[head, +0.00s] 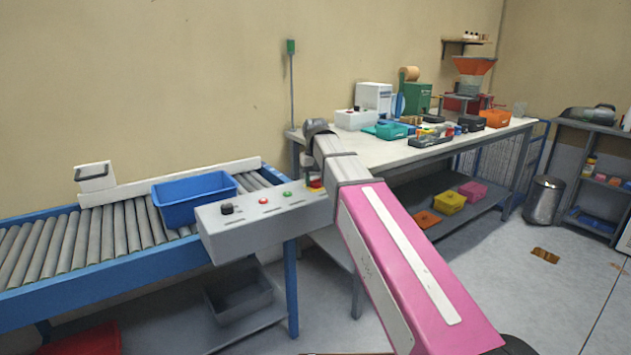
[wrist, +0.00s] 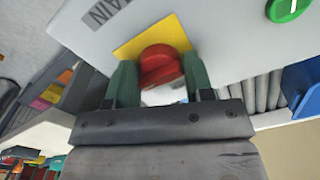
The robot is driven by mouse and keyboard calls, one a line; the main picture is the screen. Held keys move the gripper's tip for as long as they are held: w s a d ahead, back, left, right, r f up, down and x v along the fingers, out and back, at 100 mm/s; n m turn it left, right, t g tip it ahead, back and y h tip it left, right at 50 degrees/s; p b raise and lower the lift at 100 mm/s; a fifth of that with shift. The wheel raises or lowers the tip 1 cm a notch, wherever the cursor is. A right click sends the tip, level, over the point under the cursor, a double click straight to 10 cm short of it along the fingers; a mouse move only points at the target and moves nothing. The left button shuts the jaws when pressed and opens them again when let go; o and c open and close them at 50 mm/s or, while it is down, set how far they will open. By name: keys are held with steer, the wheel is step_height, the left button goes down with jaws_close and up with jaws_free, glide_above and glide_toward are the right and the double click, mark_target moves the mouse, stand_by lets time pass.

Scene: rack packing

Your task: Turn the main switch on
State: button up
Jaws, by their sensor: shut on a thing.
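The main switch is a red rotary knob (wrist: 161,66) on a yellow plate (wrist: 124,51), beside the printed word "MAIN" on the grey control box (wrist: 215,28). The switch (head: 316,183) also shows in the head view at the right end of the control box (head: 245,228), partly hidden by my gripper. My gripper (wrist: 158,80) has its two green fingers on either side of the red knob and is shut on it. Whether the knob stands at on or off cannot be told.
A green button (head: 288,194), a red button (head: 264,201) and a black knob (head: 227,208) sit on the same box. A blue bin (head: 190,209) stands on the roller conveyor (head: 60,250) behind it. A cluttered worktable (head: 390,150) is close behind my arm.

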stand_by(0.3)
steer(key=o, duration=0.8)
steer(key=shift+o, duration=0.2)
step_height(320, 180, up, 11)
steer(key=shift+s+f, duration=0.1)
stand_by(0.4)
